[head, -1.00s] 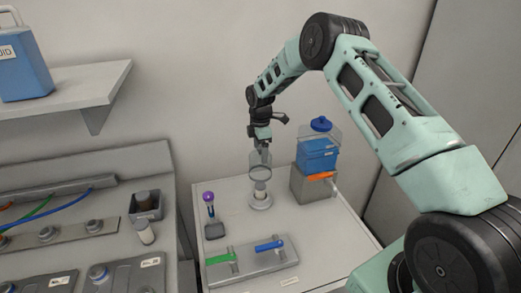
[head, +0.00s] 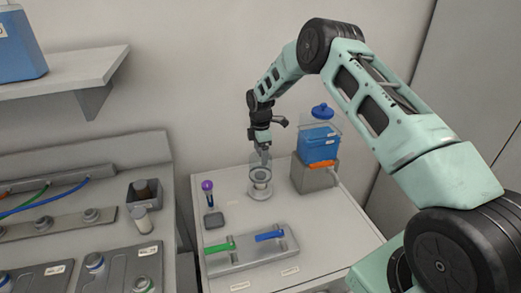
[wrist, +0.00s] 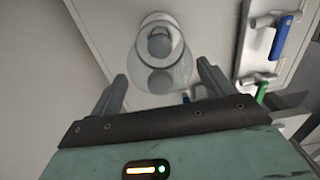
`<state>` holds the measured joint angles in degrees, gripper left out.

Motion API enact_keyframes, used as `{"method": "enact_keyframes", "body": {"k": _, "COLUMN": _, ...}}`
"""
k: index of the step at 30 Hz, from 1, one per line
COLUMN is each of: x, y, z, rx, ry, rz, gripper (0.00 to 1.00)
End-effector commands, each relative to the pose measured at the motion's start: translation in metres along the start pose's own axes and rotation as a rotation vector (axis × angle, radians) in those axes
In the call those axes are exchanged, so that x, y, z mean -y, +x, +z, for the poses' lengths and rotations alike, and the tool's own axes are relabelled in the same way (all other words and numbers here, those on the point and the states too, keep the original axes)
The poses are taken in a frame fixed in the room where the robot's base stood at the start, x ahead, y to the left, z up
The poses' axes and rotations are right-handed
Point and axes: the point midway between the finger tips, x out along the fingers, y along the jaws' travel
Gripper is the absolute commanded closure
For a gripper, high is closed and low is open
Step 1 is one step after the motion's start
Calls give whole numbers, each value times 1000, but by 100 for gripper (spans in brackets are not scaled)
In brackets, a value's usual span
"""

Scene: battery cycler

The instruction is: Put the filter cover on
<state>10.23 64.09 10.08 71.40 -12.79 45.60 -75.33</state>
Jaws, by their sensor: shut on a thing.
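The filter cover (head: 261,174) is a clear, cup-like piece. My gripper (head: 264,156) is shut on its upper part from above. The cover is upright and overlaps the pale round filter base (head: 259,193) on the white table; its lower part appears to be around the filter. I cannot tell whether its rim touches the base.
A grey stand with a blue liquid container (head: 319,148) and orange clip is close on the right. A purple-topped tool (head: 208,190) stands on the left. A plate with green and blue valve handles (head: 270,236) is in front. The wall is behind.

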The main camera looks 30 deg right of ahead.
Motion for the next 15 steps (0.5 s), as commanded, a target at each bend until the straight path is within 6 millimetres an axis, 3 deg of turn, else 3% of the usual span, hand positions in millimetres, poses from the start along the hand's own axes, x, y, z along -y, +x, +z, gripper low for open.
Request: {"method": "enact_keyframes", "body": {"k": 15, "x": 0, "y": 42, "z": 0, "rx": -1, "ry": 1, "rz": 1, "gripper": 55}}
